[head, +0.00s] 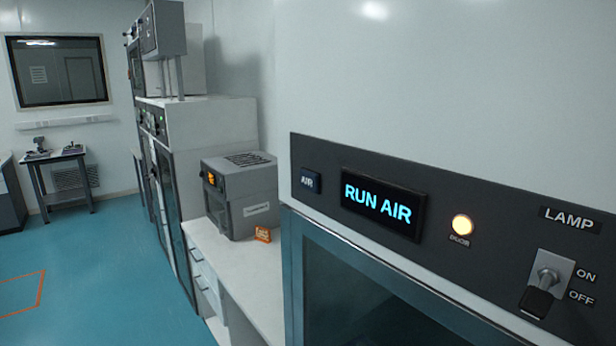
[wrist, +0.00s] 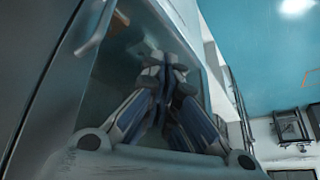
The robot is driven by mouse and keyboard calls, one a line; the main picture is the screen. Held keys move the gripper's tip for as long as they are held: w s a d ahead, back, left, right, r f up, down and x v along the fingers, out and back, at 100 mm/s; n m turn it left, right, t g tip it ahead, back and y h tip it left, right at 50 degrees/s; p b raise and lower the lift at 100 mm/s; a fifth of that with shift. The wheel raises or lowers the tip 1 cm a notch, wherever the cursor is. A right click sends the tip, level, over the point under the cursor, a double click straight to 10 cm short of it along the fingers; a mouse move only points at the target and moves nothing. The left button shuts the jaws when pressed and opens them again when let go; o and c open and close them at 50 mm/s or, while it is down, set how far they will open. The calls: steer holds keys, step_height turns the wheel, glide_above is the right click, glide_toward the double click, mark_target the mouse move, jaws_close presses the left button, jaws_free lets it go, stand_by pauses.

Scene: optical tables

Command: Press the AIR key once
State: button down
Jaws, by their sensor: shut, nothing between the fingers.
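The AIR key (head: 311,180) is a small dark blue square on the left end of the dark control panel (head: 478,218) in the head view. Beside it, a display (head: 381,204) reads RUN AIR in bright cyan letters. My gripper (wrist: 164,64) shows only in the wrist view. Its fingers are together with nothing between them, in front of a dark glass-like pane (wrist: 118,62). The AIR key cannot be made out in the wrist view, so the distance from my gripper to it cannot be told.
A lit yellow lamp (head: 462,225) and a LAMP toggle switch (head: 545,283) sit right of the display. Below the panel is a glass front (head: 365,290). A grey box device (head: 240,193) and a small orange item (head: 263,235) stand on the white counter at left. Blue floor (head: 95,270) is open.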

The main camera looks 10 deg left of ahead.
mark_target(308, 181)
steer(key=w+a+r+m+t+p, duration=0.2)
steer(key=w+a+r+p, duration=0.3)
steer(key=a, duration=0.5)
steer(key=w+a+r+m+t+p, duration=0.2)
steer(key=w+a+r+t+p, duration=0.3)
steer(key=a+r, duration=0.5)
steer(key=w+a+r+m+t+p, duration=0.2)
steer(key=w+a+r+p, duration=0.4)
steer(key=w+a, duration=0.3)
steer(key=a+r+t, duration=0.1)
steer(key=a, duration=0.2)
steer(key=shift+a+r+m+t, duration=0.2)
steer(key=shift+m+t, duration=0.1)
steer(key=shift+m, duration=0.1)
steer(key=shift+w+d, duration=0.15)
steer(key=w+d+b, duration=0.2)
steer(key=w+d, duration=0.3)
steer(key=w, duration=0.1)
steer(key=shift+w+d, duration=0.3)
steer(key=shift+w, duration=0.1)
steer(key=shift+w+d, duration=0.25)
